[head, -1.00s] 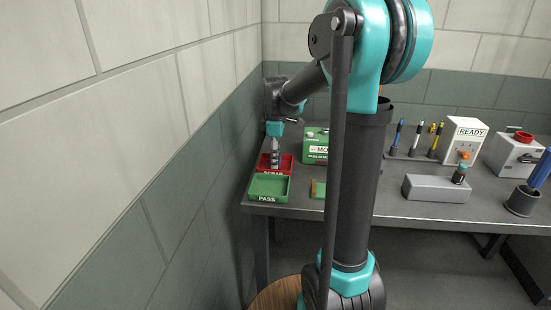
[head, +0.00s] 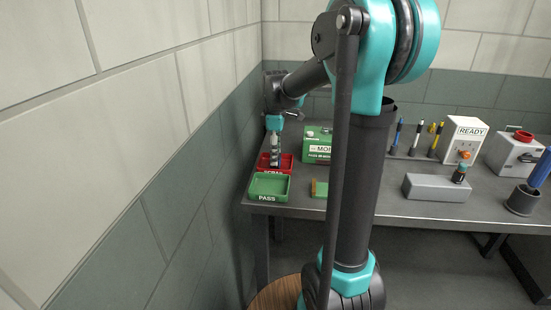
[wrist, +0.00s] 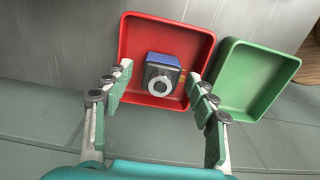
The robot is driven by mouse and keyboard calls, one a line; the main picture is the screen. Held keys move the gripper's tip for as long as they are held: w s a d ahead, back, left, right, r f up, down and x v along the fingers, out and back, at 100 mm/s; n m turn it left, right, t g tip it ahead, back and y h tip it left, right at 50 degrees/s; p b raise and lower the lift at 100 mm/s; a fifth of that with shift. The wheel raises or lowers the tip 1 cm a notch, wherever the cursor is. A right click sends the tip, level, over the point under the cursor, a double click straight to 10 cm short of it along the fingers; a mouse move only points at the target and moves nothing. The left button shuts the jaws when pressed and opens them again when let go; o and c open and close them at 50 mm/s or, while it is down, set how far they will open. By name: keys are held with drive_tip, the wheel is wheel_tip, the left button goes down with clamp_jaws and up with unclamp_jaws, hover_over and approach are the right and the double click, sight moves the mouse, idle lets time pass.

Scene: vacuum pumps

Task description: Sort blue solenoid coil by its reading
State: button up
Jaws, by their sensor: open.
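The blue solenoid coil (wrist: 162,73) lies in the red SCRAP tray (wrist: 136,32) in the wrist view, with its round grey end facing the camera. My gripper (wrist: 155,93) is open, its fingers apart on either side of the coil and not touching it. In the head view my gripper (head: 275,158) points down over the red tray (head: 285,163), and the coil cannot be made out there. The green PASS tray (head: 269,186) stands in front of the red one and looks empty. It also shows in the wrist view (wrist: 252,80).
A green meter box (head: 317,143) stands right of the trays, behind a small green block (head: 319,188). A grey block (head: 436,188), a white READY box (head: 465,140) and several pen-like tools stand farther right. The wall is close on the left.

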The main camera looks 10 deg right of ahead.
wheel_tip(320, 180, up, 10)
drive_tip(key=shift+f, duration=0.1)
drive_tip(key=shift+c, duration=0.6)
clamp_jaws()
idle(1.1)
